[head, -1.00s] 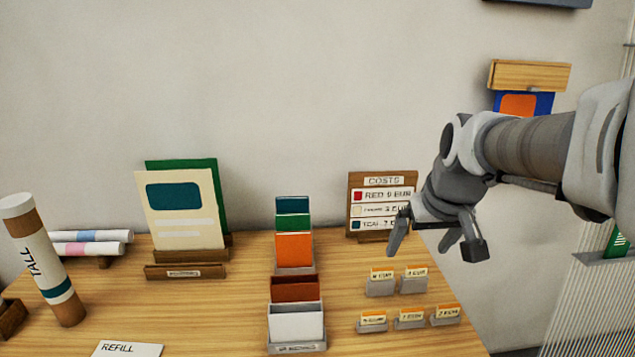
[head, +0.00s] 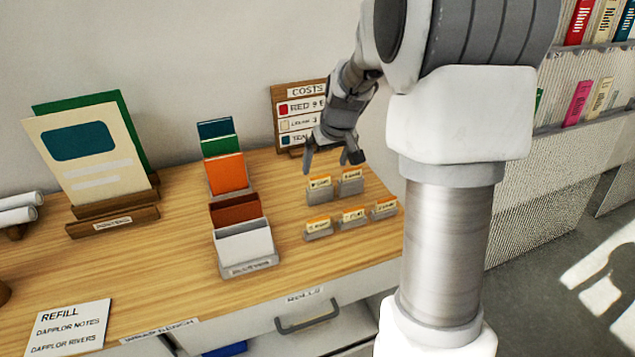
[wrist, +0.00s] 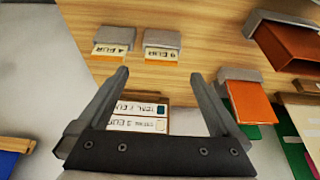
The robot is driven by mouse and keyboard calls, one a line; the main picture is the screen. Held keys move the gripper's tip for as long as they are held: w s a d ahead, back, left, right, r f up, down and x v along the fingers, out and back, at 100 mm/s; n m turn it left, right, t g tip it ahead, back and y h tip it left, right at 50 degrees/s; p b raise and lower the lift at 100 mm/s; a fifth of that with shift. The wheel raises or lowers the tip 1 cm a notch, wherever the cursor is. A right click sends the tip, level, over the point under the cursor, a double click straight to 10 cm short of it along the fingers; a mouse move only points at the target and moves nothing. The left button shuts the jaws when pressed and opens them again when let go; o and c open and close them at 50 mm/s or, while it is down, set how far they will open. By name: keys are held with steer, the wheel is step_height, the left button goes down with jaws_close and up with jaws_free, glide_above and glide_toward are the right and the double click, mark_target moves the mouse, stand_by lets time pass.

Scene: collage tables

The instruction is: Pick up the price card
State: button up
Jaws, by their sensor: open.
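Several small price cards with orange top edges stand in grey holders at the right of the table. In the head view, the back row has a left card (head: 319,183) and a right card (head: 351,174); the front row includes a middle card (head: 353,215). My gripper (head: 331,163) is open and empty, just above and behind the back row. In the wrist view, a "4 EUR" card (wrist: 110,51) and a "9 EUR" card (wrist: 160,54) lie just beyond the open fingertips (wrist: 159,74). Neither card is between the fingers.
The wooden COSTS board (head: 285,93) stands close behind my gripper, partly hidden by it. A stepped rack (head: 247,266) of coloured cards stands left of the price cards. A poster stand (head: 113,221) is farther left. A drawer handle (head: 307,318) juts below the table front.

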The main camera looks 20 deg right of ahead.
mark_target(320, 176)
steer(key=shift+x, duration=3.8)
steer(key=shift+w+a, duration=0.1)
steer(key=shift+w, duration=0.05)
steer(key=c, duration=1.3)
steer(key=shift+r, duration=0.1)
steer(key=shift+c, duration=0.2)
